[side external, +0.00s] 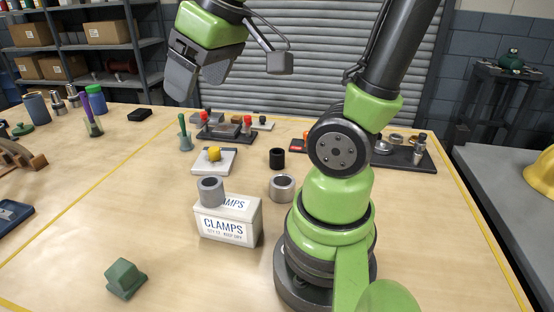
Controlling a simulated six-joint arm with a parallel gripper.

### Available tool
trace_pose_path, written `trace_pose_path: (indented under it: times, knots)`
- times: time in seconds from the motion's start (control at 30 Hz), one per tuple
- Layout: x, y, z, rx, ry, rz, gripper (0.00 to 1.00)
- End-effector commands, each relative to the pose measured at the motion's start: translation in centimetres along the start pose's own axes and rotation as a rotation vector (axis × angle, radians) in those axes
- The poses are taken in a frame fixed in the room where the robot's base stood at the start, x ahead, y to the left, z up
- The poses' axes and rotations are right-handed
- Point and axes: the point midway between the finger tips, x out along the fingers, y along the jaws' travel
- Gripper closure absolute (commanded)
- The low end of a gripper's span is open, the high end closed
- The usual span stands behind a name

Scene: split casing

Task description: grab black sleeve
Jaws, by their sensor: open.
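The black sleeve (277,158) is a small dark cylinder standing upright on the wooden table, near the middle of the side external view. My gripper (181,85) is open and high above the table, to the upper left of the sleeve and well apart from it. I see no object between its jaws. A grey ring (282,188) stands on the table just in front of the sleeve, close to my arm's base.
A white CLAMPS box (229,222) carries a grey ring (210,191) on top. A pale plate with a yellow knob (214,154) lies left of the sleeve. A dark fixture (226,132) stands behind, and a black tray of parts (408,157) is at right.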

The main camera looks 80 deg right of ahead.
Motion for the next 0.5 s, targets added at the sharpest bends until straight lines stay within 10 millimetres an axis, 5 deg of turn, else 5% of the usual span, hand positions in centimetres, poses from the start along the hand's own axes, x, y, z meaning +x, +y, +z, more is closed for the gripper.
trace_pose_path:
  times: [0.1,0.27,0.5]
  knots:
    - [2.9,4.8,-2.1,-0.125,-0.109,0.083,0.24]
    - [7.1,12.0,-2.7,-0.311,-0.266,0.125,0.24]
    - [13.3,22.9,1.9,-0.564,-0.488,0.047,0.24]
